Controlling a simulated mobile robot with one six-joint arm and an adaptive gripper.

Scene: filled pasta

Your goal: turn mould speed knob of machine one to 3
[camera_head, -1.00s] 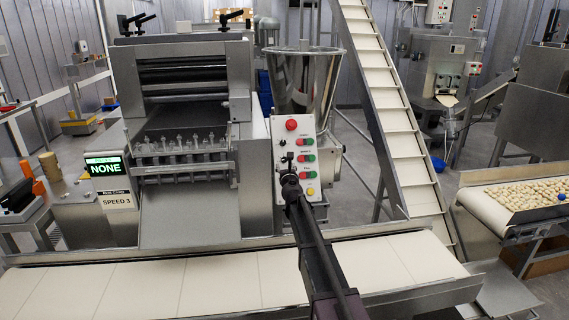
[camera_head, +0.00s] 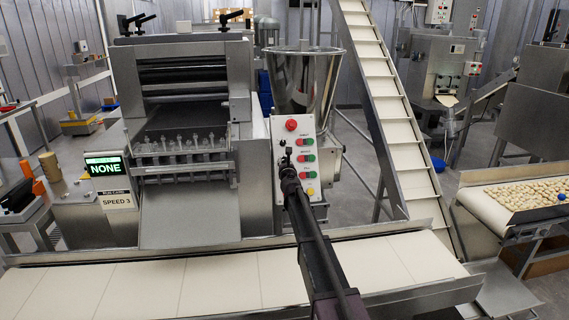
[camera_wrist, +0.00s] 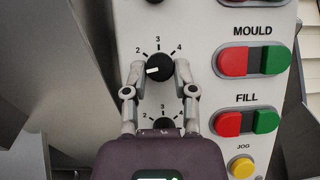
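In the head view my gripper (camera_head: 287,160) is at the machine's control panel (camera_head: 281,148) and covers the knobs there. A display (camera_head: 105,168) reads NONE, above a SPEED 3 sign (camera_head: 117,202).
The fill knob (camera_wrist: 164,123) is just below, between my fingers in the picture. Red and green MOULD buttons (camera_wrist: 252,61), FILL buttons (camera_wrist: 247,122) and a yellow JOG button (camera_wrist: 242,167) are to the right. A conveyor belt (camera_head: 220,285) runs in front of the machine.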

